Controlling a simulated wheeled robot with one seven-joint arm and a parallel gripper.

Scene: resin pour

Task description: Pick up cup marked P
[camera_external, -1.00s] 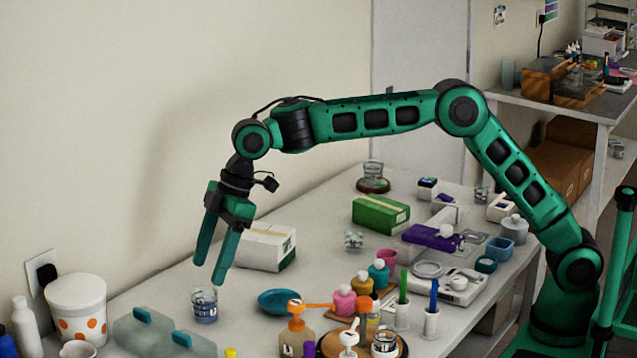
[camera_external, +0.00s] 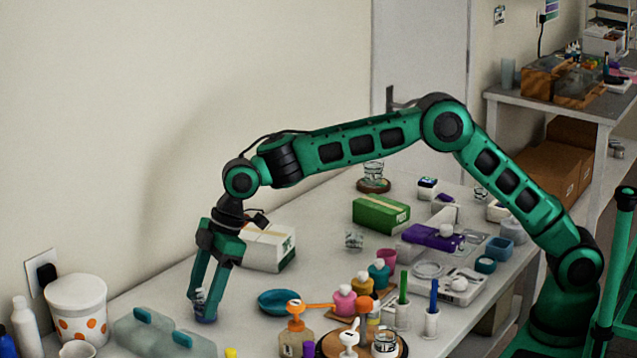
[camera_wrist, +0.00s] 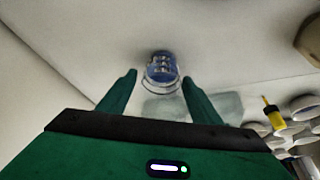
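A small clear cup (camera_external: 204,318) with blue at its bottom stands on the table at the front left in the external view. My gripper (camera_external: 203,300) points down at it, with the fingers at either side of the cup and partly hiding it. In the wrist view the cup (camera_wrist: 162,68) shows between and beyond the open fingertips (camera_wrist: 160,76), with a gap on both sides. Pale markings show on it, but I cannot read a letter. Another clear cup (camera_external: 354,240) stands farther back on the table.
A teal dish (camera_external: 286,302) lies right of the cup. A translucent mould (camera_external: 150,334) lies in front of it, and a white bucket with orange dots (camera_external: 77,305) stands left. A white box (camera_external: 268,248) stands behind.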

